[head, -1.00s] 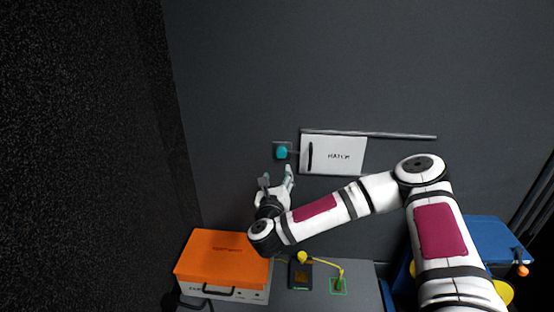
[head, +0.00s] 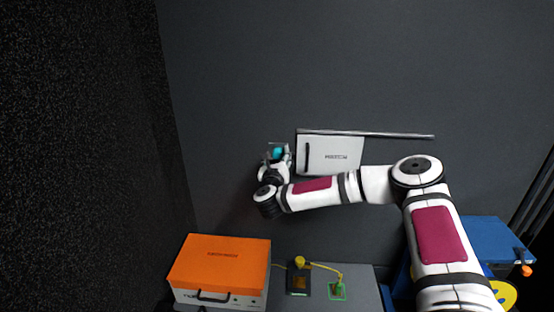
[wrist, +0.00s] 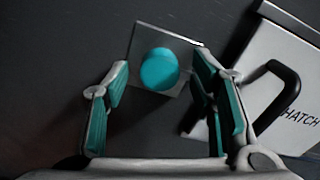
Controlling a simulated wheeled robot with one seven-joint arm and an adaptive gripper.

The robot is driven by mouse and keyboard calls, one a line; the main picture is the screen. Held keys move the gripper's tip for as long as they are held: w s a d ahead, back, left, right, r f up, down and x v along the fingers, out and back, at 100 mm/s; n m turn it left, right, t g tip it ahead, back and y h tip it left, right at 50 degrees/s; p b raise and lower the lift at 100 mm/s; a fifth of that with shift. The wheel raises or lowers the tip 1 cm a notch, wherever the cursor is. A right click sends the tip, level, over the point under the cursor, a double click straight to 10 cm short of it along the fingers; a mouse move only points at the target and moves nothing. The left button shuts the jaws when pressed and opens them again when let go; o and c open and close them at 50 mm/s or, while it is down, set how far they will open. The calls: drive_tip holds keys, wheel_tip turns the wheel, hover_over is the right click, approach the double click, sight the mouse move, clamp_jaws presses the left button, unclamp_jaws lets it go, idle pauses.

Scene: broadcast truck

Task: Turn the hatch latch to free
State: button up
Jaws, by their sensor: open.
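The hatch latch is a round teal knob (head: 278,153) on a small square plate on the dark wall, just left of the hatch. In the wrist view the knob (wrist: 160,70) sits on its grey plate (wrist: 148,39), ahead of and between my fingers. My gripper (head: 278,155) is at the latch in the head view, and its fingers partly cover the plate there. In the wrist view my gripper (wrist: 165,95) is open, with teal pads on both sides and a gap to the knob. I cannot tell whether the knob is touched.
The white hatch panel (head: 333,156) with a dark handle (wrist: 268,92) is close on the right. A rail (head: 380,134) runs above it. An orange-lidded case (head: 222,262) and a grey table (head: 363,288) with small items lie below. The wall above is clear.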

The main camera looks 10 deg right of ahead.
drive_tip(key=c, duration=1.1)
drive_tip(key=shift+c, duration=0.2)
drive_tip(key=n+p, duration=0.2)
drive_tip(key=n, duration=0.2)
drive_tip(key=shift+a+r+n, duration=0.1)
drive_tip(key=shift+n, duration=0.2)
drive_tip(key=n+p, duration=0.1)
drive_tip(key=n, duration=0.3)
drive_tip(key=shift+p, duration=0.35)
drive_tip(key=n, duration=0.5)
drive_tip(key=shift+f+n, duration=0.2)
drive_tip(key=shift+n, duration=1.9)
